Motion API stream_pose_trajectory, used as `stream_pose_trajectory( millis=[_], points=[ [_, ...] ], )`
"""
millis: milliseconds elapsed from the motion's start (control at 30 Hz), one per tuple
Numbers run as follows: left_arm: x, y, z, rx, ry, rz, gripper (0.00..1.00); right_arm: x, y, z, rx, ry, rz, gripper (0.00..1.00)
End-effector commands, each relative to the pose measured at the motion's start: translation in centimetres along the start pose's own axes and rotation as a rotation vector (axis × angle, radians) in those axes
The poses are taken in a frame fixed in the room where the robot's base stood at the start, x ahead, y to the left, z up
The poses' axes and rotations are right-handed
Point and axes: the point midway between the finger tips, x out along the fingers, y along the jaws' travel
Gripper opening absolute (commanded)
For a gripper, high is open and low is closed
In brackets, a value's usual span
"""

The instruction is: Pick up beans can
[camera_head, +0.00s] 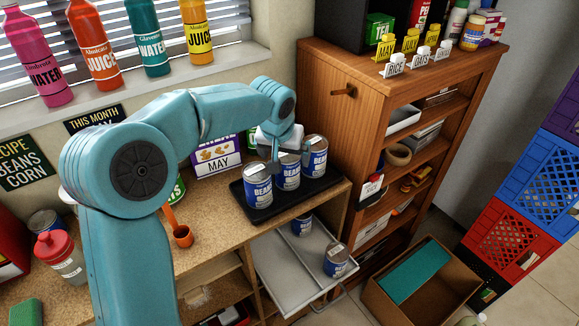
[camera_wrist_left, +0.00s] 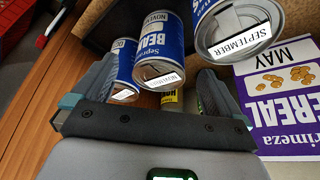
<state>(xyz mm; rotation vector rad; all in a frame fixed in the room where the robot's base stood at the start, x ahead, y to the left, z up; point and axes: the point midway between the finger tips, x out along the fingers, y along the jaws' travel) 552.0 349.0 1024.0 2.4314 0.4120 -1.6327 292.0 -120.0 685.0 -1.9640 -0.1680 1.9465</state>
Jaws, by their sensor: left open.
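Three blue-labelled beans cans stand in a row on a black tray (camera_head: 329,184) on the counter: a front can (camera_head: 258,190), a middle can (camera_head: 288,174) and a back can (camera_head: 315,160). My left gripper (camera_head: 276,152) is open above and beside the middle can, with nothing visibly held. In the left wrist view, the middle can (camera_wrist_left: 160,50) lies ahead between the open fingers (camera_wrist_left: 155,85). Another can (camera_wrist_left: 123,70) is near the left finger. A can with a SEPTEMBER tag (camera_wrist_left: 235,28) is at the right. My right gripper is not in view.
An open drawer (camera_head: 285,275) below the tray holds two more cans (camera_head: 336,260) (camera_head: 302,226). A purple cereal box (camera_head: 217,158) stands left of the tray. A wooden shelf unit (camera_head: 345,110) rises close on the right.

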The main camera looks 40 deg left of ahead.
Motion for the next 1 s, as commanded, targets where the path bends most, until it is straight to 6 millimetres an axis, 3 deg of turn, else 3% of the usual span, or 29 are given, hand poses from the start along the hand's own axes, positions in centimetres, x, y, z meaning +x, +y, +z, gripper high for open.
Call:
stream_pose_trajectory(
  millis=[100, 267, 533, 833, 867, 1000],
  points=[
    [1.7, -0.1, -0.1, -0.002, 0.0, -0.001, 1.0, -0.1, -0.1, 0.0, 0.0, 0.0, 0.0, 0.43],
    [2.8, -0.1, -0.3, -0.002, 0.0, 0.0, 1.0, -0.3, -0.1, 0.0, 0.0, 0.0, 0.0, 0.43],
    [7.0, 0.0, -0.9, -0.001, -0.002, -0.002, 1.0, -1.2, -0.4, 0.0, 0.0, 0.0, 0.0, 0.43],
    [7.8, 0.1, -1.0, -0.002, 0.002, 0.0, 1.0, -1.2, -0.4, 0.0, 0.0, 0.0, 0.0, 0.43],
    [7.8, 0.1, -1.0, -0.002, 0.002, 0.0, 0.97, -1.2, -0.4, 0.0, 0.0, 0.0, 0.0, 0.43],
    [7.8, 0.1, -1.0, -0.002, 0.002, 0.0, 0.51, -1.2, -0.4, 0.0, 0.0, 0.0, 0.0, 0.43]
  ],
)
